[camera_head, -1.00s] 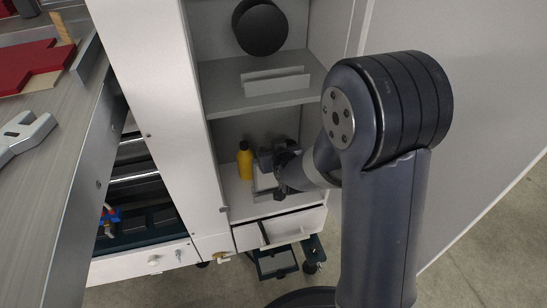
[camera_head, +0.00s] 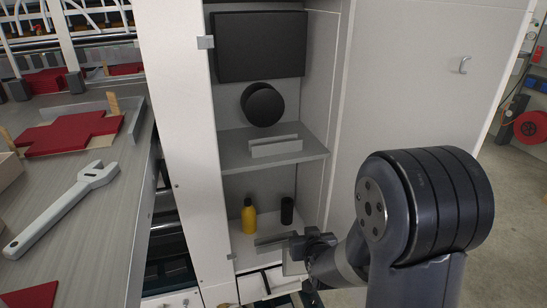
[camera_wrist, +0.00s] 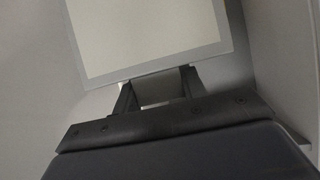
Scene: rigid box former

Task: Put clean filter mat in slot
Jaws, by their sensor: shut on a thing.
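The filter mat, a cream panel with a grey frame (camera_wrist: 150,35), fills the upper middle of the wrist view. My gripper (camera_wrist: 157,88) is shut on its near framed edge. In the head view my gripper (camera_head: 303,244) is low at the cabinet's front, beside a thin grey strip (camera_head: 268,242) that looks like the mat's edge. A grey slotted holder (camera_head: 275,147) sits on the middle shelf, above and apart from my gripper; I cannot tell whether it is the task's slot. The mat's face is mostly hidden in the head view.
A yellow bottle (camera_head: 249,216) and a black cylinder (camera_head: 287,210) stand in the lower compartment behind my gripper. The middle shelf (camera_head: 240,153) is above. A round black part (camera_head: 263,104) projects from the back wall. The open white door (camera_head: 420,90) bounds the right; a workbench with a wrench (camera_head: 62,208) is left.

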